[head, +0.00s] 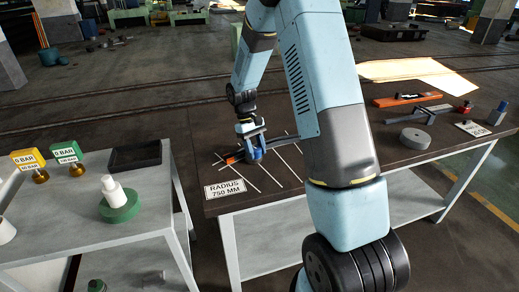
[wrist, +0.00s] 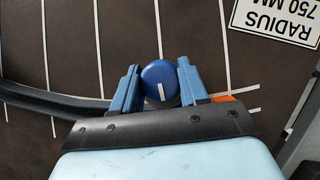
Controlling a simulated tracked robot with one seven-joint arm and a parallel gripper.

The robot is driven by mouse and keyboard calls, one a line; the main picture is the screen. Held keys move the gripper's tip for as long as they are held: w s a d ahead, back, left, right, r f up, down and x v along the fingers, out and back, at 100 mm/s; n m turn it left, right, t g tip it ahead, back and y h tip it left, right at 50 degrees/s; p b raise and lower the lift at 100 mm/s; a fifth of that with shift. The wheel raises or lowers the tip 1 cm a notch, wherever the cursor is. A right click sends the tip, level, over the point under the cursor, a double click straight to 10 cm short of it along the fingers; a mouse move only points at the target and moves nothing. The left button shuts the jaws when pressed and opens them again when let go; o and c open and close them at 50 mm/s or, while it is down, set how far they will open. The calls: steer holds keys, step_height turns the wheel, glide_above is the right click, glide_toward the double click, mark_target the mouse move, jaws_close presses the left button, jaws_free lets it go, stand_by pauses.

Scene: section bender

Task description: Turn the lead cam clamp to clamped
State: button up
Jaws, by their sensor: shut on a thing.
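The lead cam clamp shows as a round blue knob (wrist: 158,77) with a short white mark on its top, between the fingers of my gripper (wrist: 158,88) in the wrist view. The white mark points down, nearly upright in the picture. My gripper is shut on the knob, one blue finger on each side. In the head view my gripper (head: 251,135) points down over the blue clamp (head: 254,153) on the dark table. A dark curved bar (wrist: 50,101) runs to the clamp from the left. An orange piece (wrist: 223,99) shows partly behind my gripper's right side.
White lines cross the dark table (wrist: 105,30). A "RADIUS 750 MM" sign (head: 225,188) stands at its front left corner. A grey disc (head: 415,138) and orange tool (head: 398,100) lie on the right. A grey side table (head: 75,220) holds a tray (head: 134,157) and gauges.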

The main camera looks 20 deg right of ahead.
steer(key=shift+m+y, duration=0.3)
steer(key=shift+m, duration=0.3)
steer(key=o, duration=1.1)
steer(key=shift+c, duration=0.2)
steer(key=shift+w, duration=0.1)
steer(key=v, duration=1.3)
steer(key=shift+r, duration=0.3)
steer(key=shift+w, duration=0.1)
